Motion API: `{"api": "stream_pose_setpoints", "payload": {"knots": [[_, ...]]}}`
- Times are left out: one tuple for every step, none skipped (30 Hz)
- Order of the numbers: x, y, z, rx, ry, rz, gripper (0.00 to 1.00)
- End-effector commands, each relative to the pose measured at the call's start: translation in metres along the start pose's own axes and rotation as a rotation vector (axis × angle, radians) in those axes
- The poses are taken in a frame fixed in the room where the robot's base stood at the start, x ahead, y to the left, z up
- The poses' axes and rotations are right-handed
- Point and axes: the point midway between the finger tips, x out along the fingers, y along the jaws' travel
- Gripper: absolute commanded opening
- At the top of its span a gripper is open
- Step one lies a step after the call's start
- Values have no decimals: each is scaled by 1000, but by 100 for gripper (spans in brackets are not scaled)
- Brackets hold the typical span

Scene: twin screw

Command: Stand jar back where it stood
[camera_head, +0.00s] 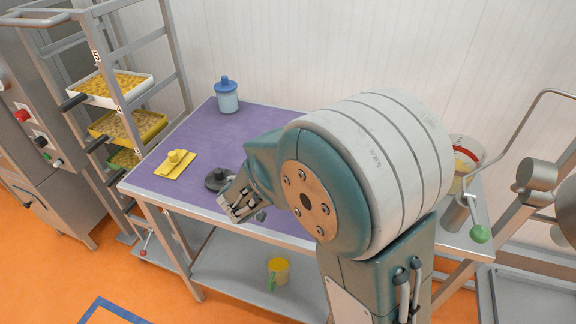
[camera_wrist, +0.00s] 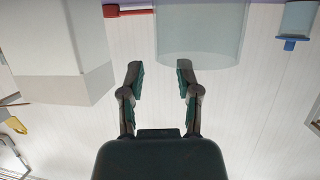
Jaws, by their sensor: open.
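A clear, pale cylinder (camera_wrist: 205,30), which looks like a jar, fills the top middle of the wrist view, where the scene appears upside down. Part of it is cut off by the frame edge. My gripper (camera_wrist: 159,66) is open with nothing between its fingers. Its fingertips are near the cylinder's rim, and the cylinder lies off to the right of their middle; I cannot tell the gap. In the head view my gripper (camera_head: 236,209) is low over the table's front edge. A blue-lidded jar (camera_head: 227,101) stands upright at the table's back; a similar one shows in the wrist view (camera_wrist: 298,20).
A dark knobbed lid (camera_head: 217,181) lies beside my gripper on the purple table (camera_head: 190,135). A red-banded container (camera_head: 466,152) stands right. A yellow cup (camera_head: 279,270) is on the lower shelf. My arm hides the table's right part.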

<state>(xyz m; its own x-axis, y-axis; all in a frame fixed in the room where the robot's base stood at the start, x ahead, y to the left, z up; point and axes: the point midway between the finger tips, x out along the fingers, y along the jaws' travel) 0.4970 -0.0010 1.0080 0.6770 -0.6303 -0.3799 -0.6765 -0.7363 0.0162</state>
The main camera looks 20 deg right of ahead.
Motion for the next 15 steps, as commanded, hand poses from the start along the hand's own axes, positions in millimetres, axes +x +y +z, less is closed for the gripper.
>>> {"api": "stream_pose_setpoints", "payload": {"knots": [[-12, -1, -1, 0, 2, -6, 43], [-19, -1, 0, 0, 2, -6, 43], [-27, -2, 0, 0, 1, -6, 43], [-34, -2, -1, 0, 2, -7, 43], [-40, -2, 0, 1, 2, -6, 43], [-48, -1, 0, -1, 1, -7, 43], [-54, -1, 0, 0, 1, -6, 43], [-60, -2, 0, 0, 2, -6, 43], [-67, -1, 0, 0, 1, -6, 43], [-72, -1, 0, 0, 1, -6, 43], [-76, -1, 0, 0, 1, -4, 43], [-80, -1, 0, -1, 1, -4, 43], [-83, -1, 0, -1, 1, -3, 43], [-86, -1, 0, 0, 0, -3, 43], [-88, 0, 0, 0, 0, -2, 43]]}}
